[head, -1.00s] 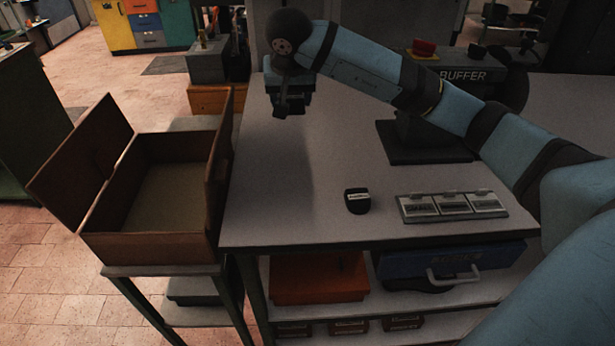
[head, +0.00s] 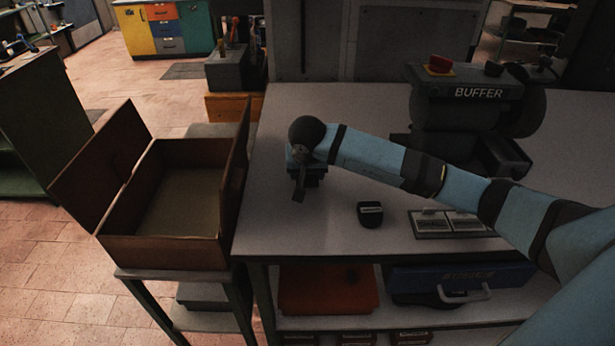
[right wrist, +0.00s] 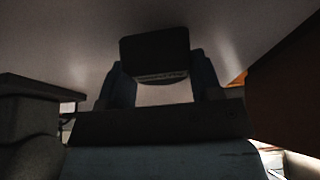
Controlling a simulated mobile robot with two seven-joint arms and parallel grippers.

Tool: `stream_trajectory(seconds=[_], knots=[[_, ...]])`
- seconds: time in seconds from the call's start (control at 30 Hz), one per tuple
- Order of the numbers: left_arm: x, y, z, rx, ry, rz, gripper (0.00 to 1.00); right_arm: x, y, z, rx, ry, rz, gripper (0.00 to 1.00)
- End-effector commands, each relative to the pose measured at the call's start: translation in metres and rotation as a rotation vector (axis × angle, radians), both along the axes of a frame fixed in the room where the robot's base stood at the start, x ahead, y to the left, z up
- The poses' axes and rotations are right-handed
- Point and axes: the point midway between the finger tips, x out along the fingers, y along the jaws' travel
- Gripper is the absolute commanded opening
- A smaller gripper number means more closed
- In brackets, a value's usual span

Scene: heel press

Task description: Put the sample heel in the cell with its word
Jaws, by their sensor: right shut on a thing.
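My right gripper (head: 300,190) is over the left part of the grey table, pointing down. In the right wrist view it is shut on a dark heel-shaped block (right wrist: 155,52) with a pale lettered strip, too dim to read. Another dark heel-shaped piece (head: 370,214) with a pale label sits on the table, to the right of the gripper and apart from it. The grey tray (head: 433,235) with cells stands right of that piece. Two cells with pale labels show, their words unreadable; my right arm hides the tray's right part. My left gripper is not in view.
An open brown box (head: 165,252) stands on a low stand left of the table (head: 330,246). A buffer machine (head: 470,110) with a red button is at the back right. A blue case (head: 455,280) and an orange bin (head: 327,290) are on the shelf below.

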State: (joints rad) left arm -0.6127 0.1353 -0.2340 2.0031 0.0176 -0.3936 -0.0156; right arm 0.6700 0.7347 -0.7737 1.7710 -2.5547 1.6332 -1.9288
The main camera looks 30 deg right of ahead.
Motion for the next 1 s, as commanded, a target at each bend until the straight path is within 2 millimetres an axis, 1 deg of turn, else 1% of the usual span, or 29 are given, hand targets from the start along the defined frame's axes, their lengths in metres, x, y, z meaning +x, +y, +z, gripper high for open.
stream_trajectory(seconds=[0.03, 0.13, 0.37, 0.5, 0.53, 0.63, 0.87, 1.0], knots=[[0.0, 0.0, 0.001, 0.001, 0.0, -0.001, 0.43, 0.0, 0.0, -0.009, 0.002, 0.004, -0.001, 0.34], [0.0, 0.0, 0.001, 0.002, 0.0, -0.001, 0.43, 0.0, 0.0, -0.021, 0.002, 0.001, -0.002, 0.34], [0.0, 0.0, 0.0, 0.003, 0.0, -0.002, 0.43, 0.0, 0.0, -0.022, 0.001, -0.001, -0.001, 0.34], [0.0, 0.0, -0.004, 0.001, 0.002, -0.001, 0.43, 0.0, 0.0, -0.026, -0.001, -0.001, 0.0, 0.34], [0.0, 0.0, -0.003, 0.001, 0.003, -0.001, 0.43, 0.0, 0.0, -0.026, 0.0, 0.0, 0.0, 0.61], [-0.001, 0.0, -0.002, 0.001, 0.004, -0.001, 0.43, 0.0, 0.0, -0.025, 0.0, 0.0, 0.0, 0.84], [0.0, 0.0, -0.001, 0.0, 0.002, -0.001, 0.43, 0.0, 0.0, -0.025, 0.0, 0.0, 0.0, 0.84], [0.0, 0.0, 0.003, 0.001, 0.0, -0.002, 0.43, 0.0, 0.0, -0.019, 0.001, -0.001, -0.001, 0.84]])
